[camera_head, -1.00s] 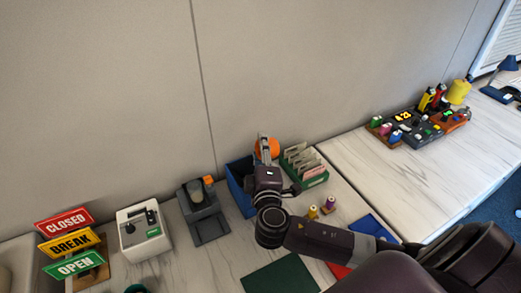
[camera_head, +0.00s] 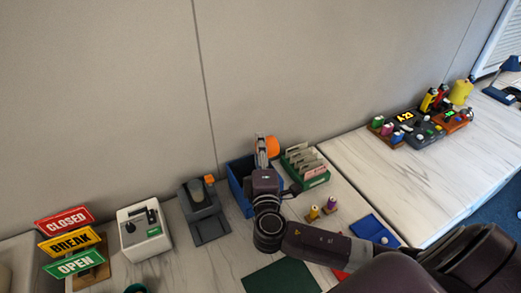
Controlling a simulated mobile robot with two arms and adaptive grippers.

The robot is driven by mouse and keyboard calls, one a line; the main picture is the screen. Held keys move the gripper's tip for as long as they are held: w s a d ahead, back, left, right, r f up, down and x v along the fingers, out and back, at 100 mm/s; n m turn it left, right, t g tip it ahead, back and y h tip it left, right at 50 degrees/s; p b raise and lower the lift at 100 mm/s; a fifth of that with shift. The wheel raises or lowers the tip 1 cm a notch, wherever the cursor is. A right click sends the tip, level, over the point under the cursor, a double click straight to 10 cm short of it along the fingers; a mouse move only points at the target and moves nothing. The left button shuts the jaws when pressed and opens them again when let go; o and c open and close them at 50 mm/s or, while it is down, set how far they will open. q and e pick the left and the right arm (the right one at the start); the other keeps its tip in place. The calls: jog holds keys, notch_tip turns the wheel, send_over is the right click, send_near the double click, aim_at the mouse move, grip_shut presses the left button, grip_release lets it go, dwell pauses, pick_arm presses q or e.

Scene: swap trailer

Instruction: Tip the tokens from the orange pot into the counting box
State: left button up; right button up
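The orange pot (camera_head: 273,146) is at the fingers of my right gripper (camera_head: 262,146), above the back right part of a blue open box (camera_head: 236,186). The gripper appears shut on the pot, which looks tilted to the right. The pot's mouth and any tokens are too small or hidden to see. The blue box, which looks like the counting box, stands on the table near the wall. My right gripper and wrist cover its right side and much of its inside. My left gripper is not in view.
A green card tray (camera_head: 307,169) stands close to the right of the blue box. A grey device (camera_head: 203,213) stands to its left, with a white machine (camera_head: 143,231) farther left. Small pegs (camera_head: 313,212) and a blue mat (camera_head: 374,229) lie to the right. A green mat (camera_head: 281,277) is in front.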

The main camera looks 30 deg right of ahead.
dwell(0.4)
jog(key=shift+a+n, duration=0.15)
jog(key=shift+n, duration=0.35)
jog(key=shift+n+t+b, duration=0.3)
jog(key=shift+b, duration=0.05)
jog(key=shift+a+n, duration=0.15)
jog(key=shift+n, duration=0.15)
dwell(0.6)
notch_tip(320, 180, up, 7)
jog(key=p, duration=0.5)
jog(key=shift+p, duration=0.35)
